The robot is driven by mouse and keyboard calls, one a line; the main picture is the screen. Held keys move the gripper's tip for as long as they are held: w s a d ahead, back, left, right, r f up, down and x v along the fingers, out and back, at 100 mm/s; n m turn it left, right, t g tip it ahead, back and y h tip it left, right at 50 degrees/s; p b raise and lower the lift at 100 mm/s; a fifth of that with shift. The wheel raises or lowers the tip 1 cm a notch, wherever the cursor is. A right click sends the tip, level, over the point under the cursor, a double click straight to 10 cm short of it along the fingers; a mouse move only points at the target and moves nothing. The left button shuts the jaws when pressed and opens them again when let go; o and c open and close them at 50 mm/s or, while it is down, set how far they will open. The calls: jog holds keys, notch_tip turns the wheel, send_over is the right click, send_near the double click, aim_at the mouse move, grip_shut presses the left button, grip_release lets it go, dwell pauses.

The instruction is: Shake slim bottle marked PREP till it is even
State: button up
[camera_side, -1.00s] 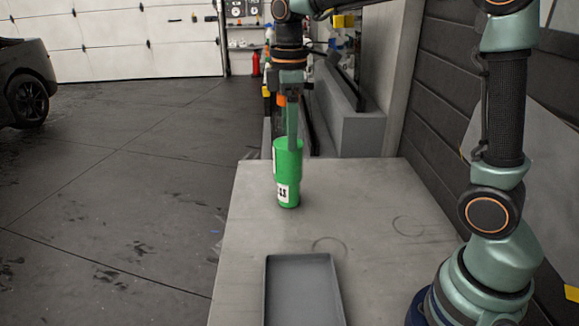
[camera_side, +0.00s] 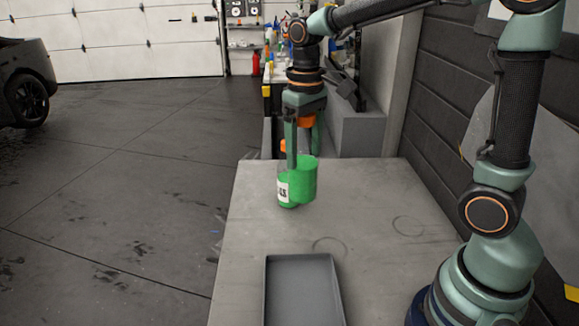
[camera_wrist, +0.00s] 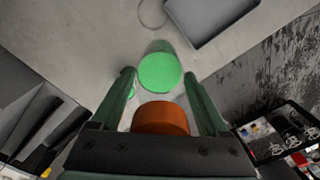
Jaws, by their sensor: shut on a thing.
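My gripper (camera_side: 303,160) is shut on a green bottle (camera_side: 306,180), its fingers on either side of the upper part. In the wrist view the held bottle (camera_wrist: 160,72) shows its round green top between the fingertips (camera_wrist: 160,82). A sliver of green (camera_wrist: 131,92) shows beside the left finger in the wrist view.
The grey table (camera_side: 385,265) holds a shallow dark tray (camera_side: 268,290) at the front; it also shows in the wrist view (camera_wrist: 228,32). The table is clear right of the bottles, apart from faint ring marks. A dark panelled wall (camera_side: 440,110) bounds the right side.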

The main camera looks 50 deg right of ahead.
jog(key=r, duration=0.8)
jog(key=shift+w, duration=0.2)
jog(key=shift+s+f, duration=0.1)
jog(key=shift+s, duration=0.05)
notch_tip(320, 180, down, 7)
jog(key=shift+s+f, duration=0.1)
jog(key=shift+f, duration=0.2)
